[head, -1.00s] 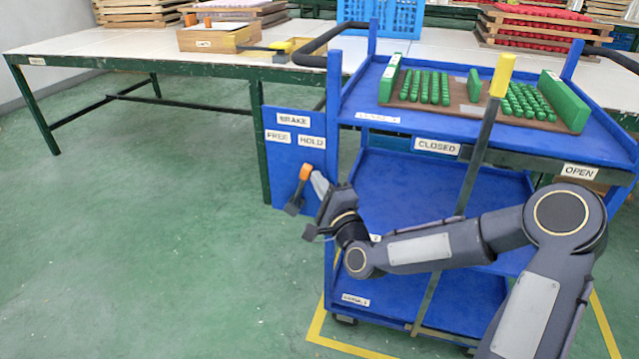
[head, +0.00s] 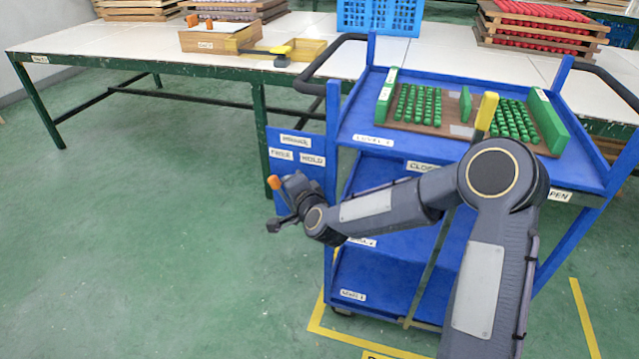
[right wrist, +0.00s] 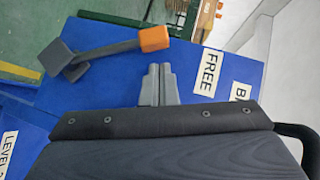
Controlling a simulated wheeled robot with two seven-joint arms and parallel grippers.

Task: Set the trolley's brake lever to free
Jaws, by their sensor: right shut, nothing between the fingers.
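The trolley's blue brake panel (head: 318,178) hangs at the trolley's left side, with a FREE label (head: 281,155) on the left and a HOLD label (head: 312,160) on the right. The brake lever's orange knob (head: 273,182) is left of my right gripper (head: 286,183). In the right wrist view the grey lever (right wrist: 105,48) leans towards the FREE side, its orange knob (right wrist: 154,38) near the FREE label (right wrist: 208,70). My right gripper (right wrist: 157,70) is shut and empty, beside the knob on the HOLD side, with a small gap. HOLD is hidden in that view. My left gripper is out of view.
The blue trolley (head: 350,280) carries a board with green blocks (head: 455,130). A yellow-topped lever (head: 486,112) stands at its front, partly behind my arm. A long white table (head: 130,50) runs behind. The green floor at left is clear.

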